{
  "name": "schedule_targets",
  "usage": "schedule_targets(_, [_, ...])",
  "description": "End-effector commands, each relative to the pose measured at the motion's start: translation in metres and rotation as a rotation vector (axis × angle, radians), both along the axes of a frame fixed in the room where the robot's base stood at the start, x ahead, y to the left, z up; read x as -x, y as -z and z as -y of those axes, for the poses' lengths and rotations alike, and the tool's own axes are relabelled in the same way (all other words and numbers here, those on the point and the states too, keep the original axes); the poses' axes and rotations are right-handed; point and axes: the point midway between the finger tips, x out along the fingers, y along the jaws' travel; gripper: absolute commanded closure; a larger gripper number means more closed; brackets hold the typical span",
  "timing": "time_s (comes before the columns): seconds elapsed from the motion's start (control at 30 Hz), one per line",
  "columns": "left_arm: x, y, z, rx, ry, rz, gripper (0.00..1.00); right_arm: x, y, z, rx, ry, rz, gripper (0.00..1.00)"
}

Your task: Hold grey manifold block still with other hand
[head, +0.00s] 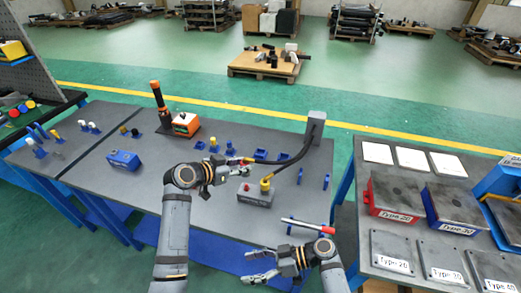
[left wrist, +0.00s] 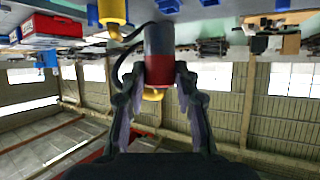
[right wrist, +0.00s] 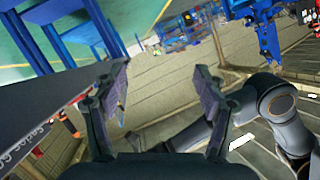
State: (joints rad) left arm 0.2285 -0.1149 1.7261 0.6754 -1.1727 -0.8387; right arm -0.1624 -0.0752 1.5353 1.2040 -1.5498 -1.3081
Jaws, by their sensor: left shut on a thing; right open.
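The grey manifold block (head: 255,195) stands on the dark workbench (head: 180,140), with a yellow fitting (head: 266,183) on top and a red spot on its front. My left gripper (head: 243,172) is above and left of the block, apart from it. In the left wrist view it is shut on a dark grey cylinder (left wrist: 159,42) with a red band and a yellow end. My right gripper (head: 284,262) is open and empty at the bench's front edge, below and right of the block. In the right wrist view nothing is between its fingers (right wrist: 162,80).
A black hose (head: 300,152) curves from a grey post (head: 315,128) toward the block. Blue holders (head: 262,155) stand behind the block. A side table at right carries a red box (head: 392,197).

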Motion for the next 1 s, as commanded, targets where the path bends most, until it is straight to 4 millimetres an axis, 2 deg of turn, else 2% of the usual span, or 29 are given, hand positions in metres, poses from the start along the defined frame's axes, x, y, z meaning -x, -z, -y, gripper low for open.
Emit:
schedule_targets(0.03, [0.0,-0.001,0.0,0.001,0.0,0.001,1.0,-0.03,-0.021,0.002,0.031,-0.012,0.068,0.28])
schedule_targets(0.2, [0.0,-0.001,0.0,0.001,0.0,0.001,1.0,-0.104,-0.086,0.012,0.158,-0.025,0.231,0.28])
schedule_targets(0.27, [0.0,0.0,0.0,0.001,0.0,0.001,1.0,-0.13,-0.102,0.025,0.213,-0.012,0.283,0.28])
schedule_targets(0.3, [0.0,0.0,0.0,0.001,0.0,0.001,1.0,-0.145,-0.092,0.043,0.246,0.005,0.295,0.28])
schedule_targets(0.4, [0.0,0.0,0.0,0.001,0.0,0.001,1.0,-0.173,-0.075,0.083,0.293,0.055,0.324,0.28])
schedule_targets(0.5, [0.0,-0.001,0.0,0.001,0.0,0.001,1.0,-0.194,-0.067,0.114,0.325,0.097,0.349,0.28])
schedule_targets(0.6, [0.0,-0.001,0.0,0.001,0.0,0.001,1.0,-0.206,-0.064,0.135,0.347,0.126,0.366,0.28])
schedule_targets(0.8, [0.0,-0.001,0.0,0.001,0.0,0.001,1.0,-0.214,-0.062,0.148,0.359,0.147,0.376,0.28])
schedule_targets(1.0, [0.0,-0.001,0.0,0.001,0.0,0.001,1.0,-0.216,-0.056,0.14,0.357,0.146,0.374,0.28])
